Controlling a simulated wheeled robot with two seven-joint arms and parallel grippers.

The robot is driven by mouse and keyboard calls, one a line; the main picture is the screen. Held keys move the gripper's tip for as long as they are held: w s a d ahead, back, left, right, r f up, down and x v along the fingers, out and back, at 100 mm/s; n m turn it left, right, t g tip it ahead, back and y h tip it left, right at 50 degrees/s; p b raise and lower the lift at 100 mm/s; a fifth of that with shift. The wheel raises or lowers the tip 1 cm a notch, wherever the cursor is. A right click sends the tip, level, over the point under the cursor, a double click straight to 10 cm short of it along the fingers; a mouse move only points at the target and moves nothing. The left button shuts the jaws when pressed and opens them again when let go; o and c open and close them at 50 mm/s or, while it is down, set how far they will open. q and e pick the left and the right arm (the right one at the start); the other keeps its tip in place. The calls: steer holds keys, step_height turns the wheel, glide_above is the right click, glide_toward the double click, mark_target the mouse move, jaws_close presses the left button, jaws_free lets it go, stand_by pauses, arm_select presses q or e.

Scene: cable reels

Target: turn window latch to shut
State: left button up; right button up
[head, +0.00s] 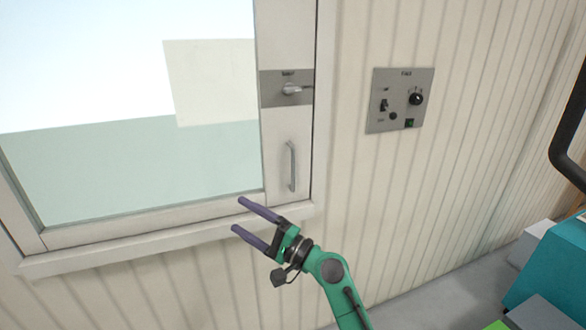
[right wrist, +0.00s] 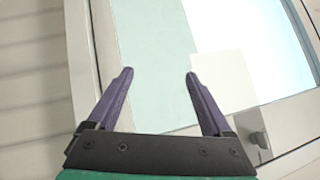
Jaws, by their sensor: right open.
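The window latch (head: 291,89) is a small silver lever on a grey plate on the window's right frame. Its lever lies roughly level, with the free end to the right. A vertical silver pull handle (head: 291,166) is on the same frame below it. My right gripper (head: 237,214) is open and empty, below and left of the latch, near the window's lower edge. Its two purple fingers also show in the right wrist view (right wrist: 159,73), apart with nothing between them. A grey fitting (right wrist: 258,140) is partly hidden there; I cannot tell which part it is. My left gripper is out of view.
The window pane (head: 120,165) has a pale square on it. The sill (head: 160,246) juts out beneath. A grey panel (head: 400,99) with switches and a knob is on the ribbed wall to the right. Teal and grey boxes (head: 555,265) and a black tube (head: 565,140) are at far right.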

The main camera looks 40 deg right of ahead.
steer(key=d+r+m+t+h, duration=0.4)
steer(key=d+r+m+t, duration=0.1)
steer(key=d+r+m, duration=0.3)
steer(key=m+t+h, duration=0.1)
steer(key=m+h, duration=1.2)
steer(key=m, duration=0.3)
glide_toward(291, 89)
steer(key=p+x, duration=0.2)
steer(key=x, duration=0.1)
steer(key=p+x, duration=0.2)
steer(key=x, duration=0.1)
steer(key=d+p+x, duration=0.1)
steer(key=p+x, duration=0.1)
steer(key=x, duration=0.1)
steer(key=shift+w+f+p, duration=0.3)
steer(key=shift+f+p, duration=0.05)
steer(key=shift+p, duration=0.05)
steer(key=shift+f, duration=0.1)
jaws_close()
